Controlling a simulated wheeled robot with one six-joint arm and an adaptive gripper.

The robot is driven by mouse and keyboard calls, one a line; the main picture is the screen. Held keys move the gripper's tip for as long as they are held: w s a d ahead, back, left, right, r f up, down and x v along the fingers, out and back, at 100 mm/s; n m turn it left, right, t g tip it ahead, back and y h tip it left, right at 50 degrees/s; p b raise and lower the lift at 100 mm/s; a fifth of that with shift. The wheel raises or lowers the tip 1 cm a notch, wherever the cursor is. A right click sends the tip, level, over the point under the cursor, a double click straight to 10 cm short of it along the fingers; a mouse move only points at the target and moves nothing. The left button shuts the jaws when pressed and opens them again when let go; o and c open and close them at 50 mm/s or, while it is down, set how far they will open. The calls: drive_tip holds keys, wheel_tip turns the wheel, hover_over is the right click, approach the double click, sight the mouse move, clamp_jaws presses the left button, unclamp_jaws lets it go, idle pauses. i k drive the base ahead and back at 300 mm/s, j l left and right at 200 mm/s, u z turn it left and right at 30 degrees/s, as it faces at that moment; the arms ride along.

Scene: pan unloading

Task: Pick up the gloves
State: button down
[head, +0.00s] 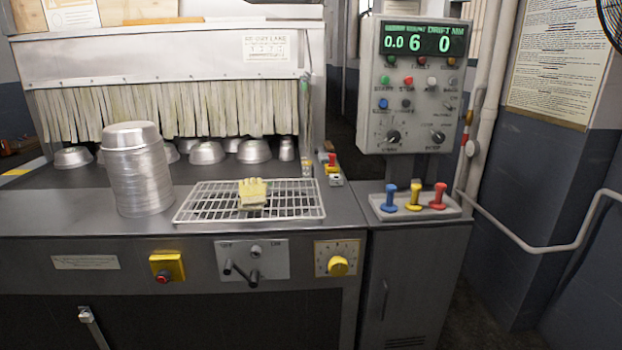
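The gloves (252,193) are pale yellow and lie on a white wire rack (291,212), near its middle. They look like one small bundle, and I cannot tell whether it is one glove or two. The rack rests on the grey metal counter (87,205) of the machine. My gripper is not in view.
A tall stack of metal pans (139,175) stands left of the rack. Several upturned pans (254,151) sit behind, under a strip curtain (170,112). A control box (416,88) and a tray of coloured handles (414,212) are at right.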

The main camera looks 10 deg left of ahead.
sight(251, 197)
drive_tip(key=j+z, duration=0.2)
drive_tip(key=z, duration=0.9)
drive_tip(key=k+j+z, duration=0.1)
drive_tip(key=j+z, duration=0.15)
drive_tip(key=z, duration=0.2)
drive_tip(key=k+j+z, duration=0.1)
drive_tip(key=j+z, duration=0.2)
drive_tip(key=z, duration=0.15)
drive_tip(key=k+j+z, duration=0.15)
drive_tip(key=z, duration=0.3)
drive_tip(key=k+j+z, duration=0.3)
drive_tip(key=k+z, duration=0.3)
drive_tip(key=k+u, duration=0.3)
drive_tip(key=u, duration=0.2)
drive_tip(key=k+j+u, duration=0.15)
drive_tip(key=u, duration=0.35)
drive_tip(key=k+j+u, duration=0.25)
drive_tip(key=u, duration=0.2)
drive_tip(key=k+j+u, duration=0.3)
drive_tip(key=u, duration=0.2)
drive_tip(key=k+j+u, duration=0.15)
drive_tip(key=j+u, duration=0.35)
